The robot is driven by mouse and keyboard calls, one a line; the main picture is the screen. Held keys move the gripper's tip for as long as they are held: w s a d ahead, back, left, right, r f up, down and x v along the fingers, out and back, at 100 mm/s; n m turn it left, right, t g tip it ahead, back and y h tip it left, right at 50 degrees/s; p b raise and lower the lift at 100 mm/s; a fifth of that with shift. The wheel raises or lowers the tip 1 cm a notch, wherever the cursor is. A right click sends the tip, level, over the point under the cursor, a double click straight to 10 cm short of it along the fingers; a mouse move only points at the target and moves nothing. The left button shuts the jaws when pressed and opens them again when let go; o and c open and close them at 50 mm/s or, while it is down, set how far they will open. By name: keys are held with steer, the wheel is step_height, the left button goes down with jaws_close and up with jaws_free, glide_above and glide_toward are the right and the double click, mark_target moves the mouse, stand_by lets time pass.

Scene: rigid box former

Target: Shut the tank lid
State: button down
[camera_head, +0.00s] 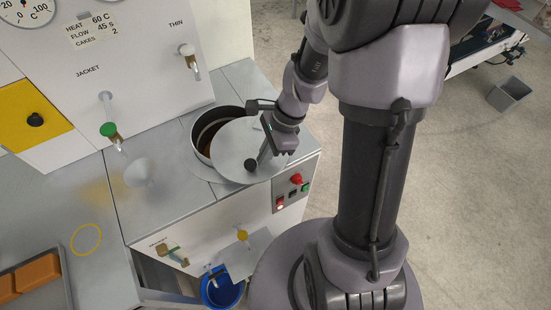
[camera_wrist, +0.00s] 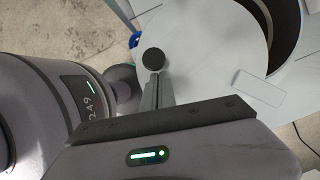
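The tank lid (camera_head: 230,140) is a flat grey disc lying partly across the round tank opening (camera_head: 206,128). A dark crescent of the opening stays uncovered on its left and upper side. The lid (camera_wrist: 215,60) fills the middle of the wrist view, with the dark opening (camera_wrist: 287,30) beyond it at upper right. A black round knob (camera_head: 250,165) stands near the lid's front edge; it also shows in the wrist view (camera_wrist: 153,60). My gripper (camera_head: 262,160) has its fingers together, tips right beside the knob (camera_wrist: 157,76). Whether they touch it is unclear.
Taps (camera_head: 110,130) and gauges are on the wall panel behind. A blue bucket (camera_head: 222,288) stands below, and a tray of orange blocks (camera_head: 35,282) lies at left.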

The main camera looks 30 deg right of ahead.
mark_target(213, 146)
steer(key=w+a+m+t+p, duration=0.1)
steer(key=w+a+m, duration=0.2)
steer(key=w+a, duration=0.1)
steer(key=w+a+m+t+h+p, duration=0.1)
steer(key=w+a+m, duration=0.3)
steer(key=shift+w+a+r, duration=0.1)
steer(key=shift+a+r, duration=0.05)
steer(key=shift+a, duration=0.1)
steer(key=shift+w+a+m+t+h+p, duration=0.25)
steer(key=shift+w+m+p, duration=0.1)
steer(key=shift+w+m, duration=0.25)
steer(key=shift+w+a+m+t+h+p, duration=0.2)
steer(key=shift+w+m+t+p, duration=0.1)
steer(key=shift+w+m, duration=0.25)
steer(key=shift+w, duration=0.1)
steer(key=shift+d, duration=0.1)
